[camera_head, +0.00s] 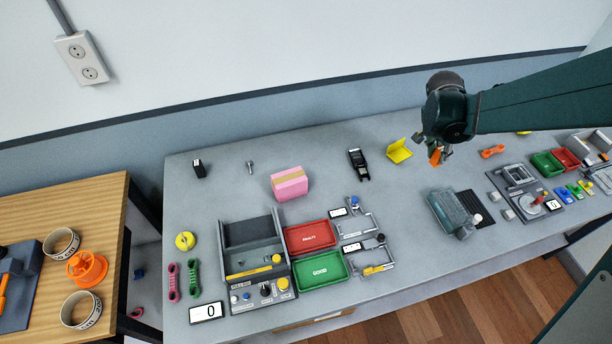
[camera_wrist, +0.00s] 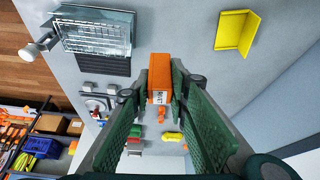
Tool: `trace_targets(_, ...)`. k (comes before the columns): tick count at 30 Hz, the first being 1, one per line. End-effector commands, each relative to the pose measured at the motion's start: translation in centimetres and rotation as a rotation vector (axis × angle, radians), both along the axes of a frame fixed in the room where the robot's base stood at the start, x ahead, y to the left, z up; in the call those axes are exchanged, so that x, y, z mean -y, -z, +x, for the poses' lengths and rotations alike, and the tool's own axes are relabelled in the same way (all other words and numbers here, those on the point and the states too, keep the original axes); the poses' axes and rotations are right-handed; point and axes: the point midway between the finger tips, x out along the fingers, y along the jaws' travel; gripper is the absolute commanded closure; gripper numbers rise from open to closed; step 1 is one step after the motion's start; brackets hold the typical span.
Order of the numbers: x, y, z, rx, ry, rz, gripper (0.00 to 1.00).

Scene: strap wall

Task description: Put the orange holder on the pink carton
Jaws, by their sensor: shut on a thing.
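My gripper (camera_head: 437,150) is at the right of the head view, above the grey table. It is shut on the orange holder (camera_head: 435,157), which hangs below the fingers. In the wrist view the orange holder (camera_wrist: 160,75) sits between the two green finger pads, with a small printed label on its side. The pink carton (camera_head: 289,184) stands on the grey table left of the middle, with a yellowish band across its top. Its top looks bare. My gripper is well to the right of it and apart from it. The carton is not in the wrist view.
A yellow angled holder (camera_head: 399,151) and a black device (camera_head: 358,164) stand between my gripper and the carton. A small bolt (camera_head: 250,167) lies left of the carton. A red tray (camera_head: 310,236) and a green tray (camera_head: 320,270) lie in front of it.

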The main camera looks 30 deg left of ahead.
Motion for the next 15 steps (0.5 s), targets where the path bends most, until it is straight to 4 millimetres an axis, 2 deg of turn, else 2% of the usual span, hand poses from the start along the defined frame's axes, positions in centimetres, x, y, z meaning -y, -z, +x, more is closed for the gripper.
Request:
trace_targets(3, -3.2, -0.5, -0.8, -0.001, -0.020, 0.000, 0.96)
trace_targets(15, -12.8, -1.7, -4.4, -0.003, -0.073, 0.001, 0.96)
